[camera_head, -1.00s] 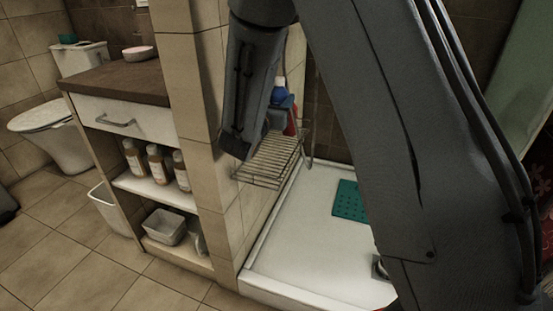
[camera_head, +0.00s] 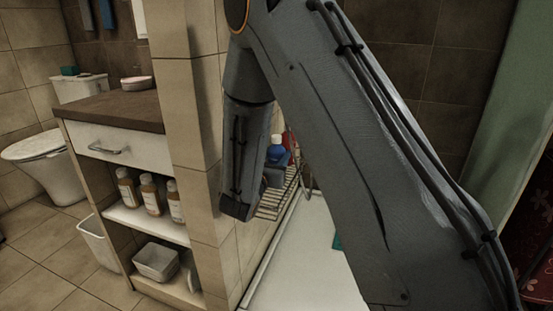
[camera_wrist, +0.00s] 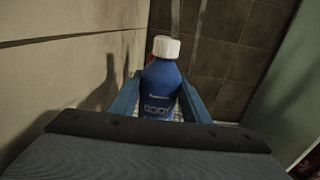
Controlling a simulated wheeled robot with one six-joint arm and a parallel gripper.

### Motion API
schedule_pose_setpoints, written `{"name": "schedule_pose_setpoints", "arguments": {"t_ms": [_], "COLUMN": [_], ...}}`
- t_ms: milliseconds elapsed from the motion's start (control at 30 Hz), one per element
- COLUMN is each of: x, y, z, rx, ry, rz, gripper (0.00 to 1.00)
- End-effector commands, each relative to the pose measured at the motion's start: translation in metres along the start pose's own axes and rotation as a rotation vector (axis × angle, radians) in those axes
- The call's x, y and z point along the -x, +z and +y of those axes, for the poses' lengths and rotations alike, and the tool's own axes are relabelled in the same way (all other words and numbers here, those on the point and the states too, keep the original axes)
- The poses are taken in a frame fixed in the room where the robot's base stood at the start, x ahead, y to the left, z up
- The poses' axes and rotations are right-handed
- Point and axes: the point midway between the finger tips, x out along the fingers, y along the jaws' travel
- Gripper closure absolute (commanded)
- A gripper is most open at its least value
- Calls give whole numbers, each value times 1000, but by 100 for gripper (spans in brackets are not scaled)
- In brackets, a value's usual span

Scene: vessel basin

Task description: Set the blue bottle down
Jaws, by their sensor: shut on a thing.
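The blue bottle (camera_wrist: 160,88) with its white cap stands upright between my gripper's two blue fingers (camera_wrist: 157,100) in the wrist view. My gripper is shut on it. In the head view the bottle (camera_head: 277,153) shows just right of my dark wrist, partly hidden by it. It is over or at the wire rack (camera_head: 278,203) on the tiled wall by the shower. I cannot tell whether its base touches the rack, because the gripper hides it.
A red item (camera_head: 288,139) is close behind the blue bottle. The tiled wall end (camera_head: 197,130) stands close left of my wrist. A cabinet (camera_head: 120,110) with several amber bottles is further left. The white shower tray (camera_head: 310,260) lies below.

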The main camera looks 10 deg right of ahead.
Motion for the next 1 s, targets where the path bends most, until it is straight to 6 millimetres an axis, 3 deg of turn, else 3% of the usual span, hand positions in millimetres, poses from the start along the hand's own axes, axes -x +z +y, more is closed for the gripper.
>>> {"name": "schedule_pose_setpoints", "arguments": {"t_ms": [367, 400, 500, 867, 1000], "x": [0, 0, 0, 0, 18], "y": [-5, -5, -4, 0, -1], "z": [0, 0, 0, 0, 1], "rx": [-1, -1, -1, -1, 0], "ry": [0, 0, 0, -1, 3], "rz": [-2, -1, -1, -1, 0], "gripper": [89, 54, 39, 39, 39]}}
